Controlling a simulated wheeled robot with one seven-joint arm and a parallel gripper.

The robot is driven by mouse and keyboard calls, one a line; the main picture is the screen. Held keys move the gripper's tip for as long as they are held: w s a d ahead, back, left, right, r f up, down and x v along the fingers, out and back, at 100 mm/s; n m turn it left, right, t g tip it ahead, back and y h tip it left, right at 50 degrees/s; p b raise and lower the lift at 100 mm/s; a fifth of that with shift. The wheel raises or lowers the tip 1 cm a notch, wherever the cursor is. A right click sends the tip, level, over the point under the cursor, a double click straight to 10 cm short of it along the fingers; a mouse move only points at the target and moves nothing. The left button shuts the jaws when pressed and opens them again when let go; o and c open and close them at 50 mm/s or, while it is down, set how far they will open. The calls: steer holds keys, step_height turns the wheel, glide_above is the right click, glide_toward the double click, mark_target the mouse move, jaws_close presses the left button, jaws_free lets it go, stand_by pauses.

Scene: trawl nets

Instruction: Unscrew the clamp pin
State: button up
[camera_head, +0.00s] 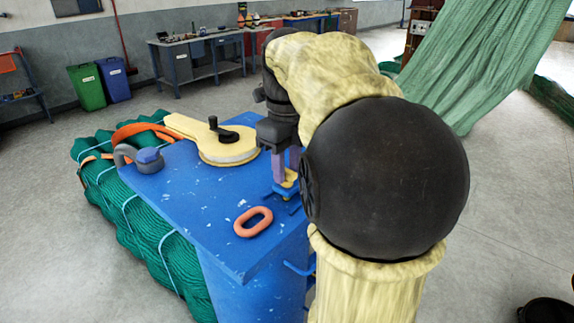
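My gripper (286,174) points down over the right side of a blue-topped bench (190,205). Its pinkish-grey fingers end at a small yellow and blue fitting (290,184), which looks like the clamp on the bench edge. The fingertips meet or overlap the top of this fitting in the picture. I cannot tell whether they touch it or how far apart they are. No separate clamp pin can be made out at the fingers. My large black arm joint and its yellowish cover hide what lies to the right of the fitting.
Green netting (120,205) is piled along the bench's left side. Green net (480,60) hangs at the back right.

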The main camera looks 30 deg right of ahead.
jaws_close()
